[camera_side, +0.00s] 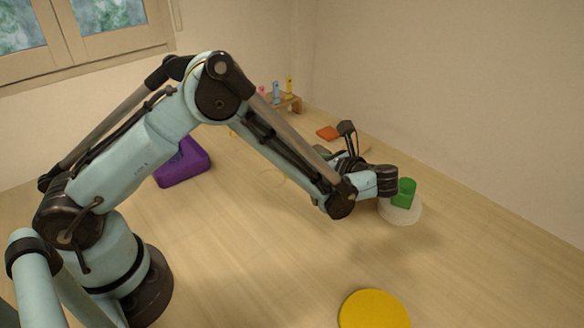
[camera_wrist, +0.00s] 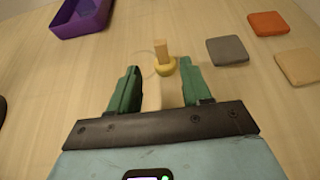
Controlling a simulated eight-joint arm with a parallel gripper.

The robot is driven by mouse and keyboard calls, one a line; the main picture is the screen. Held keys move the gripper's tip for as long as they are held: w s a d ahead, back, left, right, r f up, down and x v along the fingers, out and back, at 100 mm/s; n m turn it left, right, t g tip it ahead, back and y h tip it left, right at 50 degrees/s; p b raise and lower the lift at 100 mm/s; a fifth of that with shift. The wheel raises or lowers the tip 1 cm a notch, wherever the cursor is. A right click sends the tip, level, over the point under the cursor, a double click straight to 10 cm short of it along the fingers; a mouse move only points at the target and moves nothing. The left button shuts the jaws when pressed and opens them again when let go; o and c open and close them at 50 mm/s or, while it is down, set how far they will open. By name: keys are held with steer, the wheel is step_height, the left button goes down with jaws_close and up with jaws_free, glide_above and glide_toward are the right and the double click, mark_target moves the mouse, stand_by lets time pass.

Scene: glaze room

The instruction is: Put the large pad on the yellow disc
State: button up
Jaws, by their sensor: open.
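The yellow disc (camera_side: 375,310) lies flat on the table at the bottom of the side view, in front of my arm. Three square pads show in the wrist view: a grey pad (camera_wrist: 227,50), an orange pad (camera_wrist: 268,23) and a tan pad (camera_wrist: 298,66); I cannot tell for certain which is the large one. The orange pad also shows behind my wrist in the side view (camera_side: 328,133). My gripper (camera_wrist: 160,67) has its green fingers apart with nothing held. In the side view my gripper (camera_side: 404,192) is beyond the disc; the pads are right of its fingers in the wrist view.
A purple tray (camera_side: 183,163) stands behind my arm. A rack (camera_side: 286,104) with small coloured pieces stands at the back. A yellow piece with a wooden post (camera_wrist: 165,65) shows beyond my fingers. A pale round thing (camera_side: 402,214) shows below my gripper. Table around the disc is clear.

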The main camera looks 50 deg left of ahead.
steer(key=shift+v, duration=0.85)
steer(key=shift+r, duration=0.15)
step_height(320, 180, up, 4)
steer(key=a+n+t+h, duration=0.1)
steer(key=a+n+h, duration=0.2)
steer(key=s+r+n+t+h, duration=0.2)
steer(key=s+n+t+h, duration=0.1)
steer(key=s+n+h, duration=0.2)
steer(key=s+r+n+t+h, duration=0.2)
steer(key=s+n+h, duration=0.3)
steer(key=s+n, duration=0.3)
steer(key=shift+d+r+n+t, duration=0.3)
steer(key=shift+d+n+t, duration=0.1)
steer(key=shift+n, duration=0.3)
steer(key=shift+o, duration=1.4)
steer(key=shift+s+d+n, duration=0.1)
steer(key=shift+n, duration=0.2)
